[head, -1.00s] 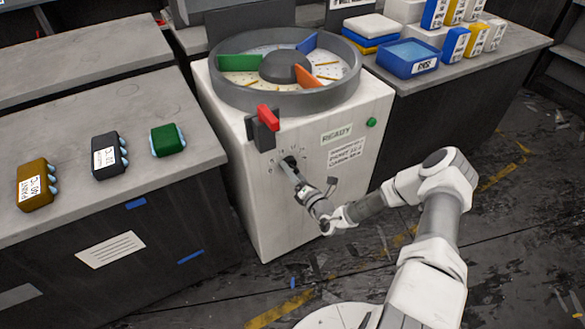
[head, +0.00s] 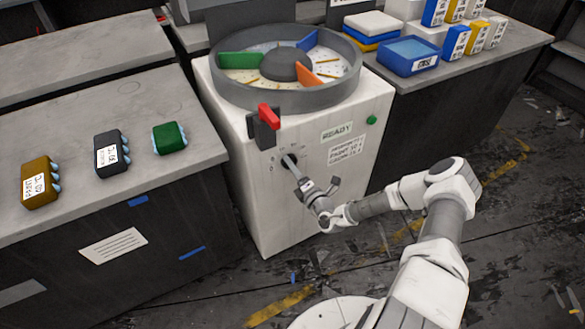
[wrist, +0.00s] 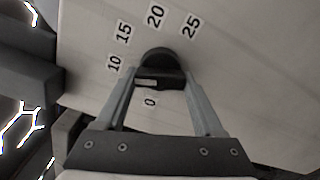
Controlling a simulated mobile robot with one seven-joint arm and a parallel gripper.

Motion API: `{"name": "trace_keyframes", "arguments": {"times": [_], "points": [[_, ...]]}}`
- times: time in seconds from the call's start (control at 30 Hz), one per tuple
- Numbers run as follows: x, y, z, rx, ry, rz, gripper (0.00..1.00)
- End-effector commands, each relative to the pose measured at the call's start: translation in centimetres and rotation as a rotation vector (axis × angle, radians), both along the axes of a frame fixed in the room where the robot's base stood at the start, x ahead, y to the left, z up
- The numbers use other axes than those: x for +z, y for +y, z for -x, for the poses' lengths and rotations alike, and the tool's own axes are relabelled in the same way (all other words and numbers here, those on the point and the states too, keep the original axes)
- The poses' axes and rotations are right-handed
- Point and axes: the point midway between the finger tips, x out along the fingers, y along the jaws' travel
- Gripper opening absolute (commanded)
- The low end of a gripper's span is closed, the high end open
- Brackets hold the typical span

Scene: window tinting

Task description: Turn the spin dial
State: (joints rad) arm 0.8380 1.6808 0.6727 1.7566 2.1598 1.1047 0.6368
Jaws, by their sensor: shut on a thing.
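The spin dial (wrist: 160,66) is a dark round knob on the front of the white machine (head: 330,190). Number labels 0, 10, 15, 20 and 25 stand around it in the wrist view. A pale mark on the dial faces the side between the 0 and 10 labels. My gripper (wrist: 158,88) is shut on the dial, with one finger on each side of it.
A red-handled lever (head: 268,117) on a dark block sticks out above the dial. A round drum (head: 225,87) with coloured dividers tops the machine. A green button (head: 371,119) and a READY label (head: 336,132) are to the right. Tables flank the machine.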

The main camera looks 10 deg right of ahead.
Motion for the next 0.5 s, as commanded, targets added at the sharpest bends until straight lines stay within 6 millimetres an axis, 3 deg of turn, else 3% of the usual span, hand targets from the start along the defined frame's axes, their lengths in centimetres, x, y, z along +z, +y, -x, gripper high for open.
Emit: {"name": "trace_keyframes", "arguments": {"times": [0.13, 0.17, 0.3, 0.5], "points": [[-0.29, 0.19, 0.24, 0.005, 0.006, 0.000, 0.14], [-0.29, 0.19, 0.24, 0.005, 0.007, 0.001, 0.74], [-0.22, 0.14, 0.17, 0.004, 0.004, 0.001, 0.99], [-0.11, 0.08, 0.10, 0.002, 0.002, 0.002, 1.00]]}}
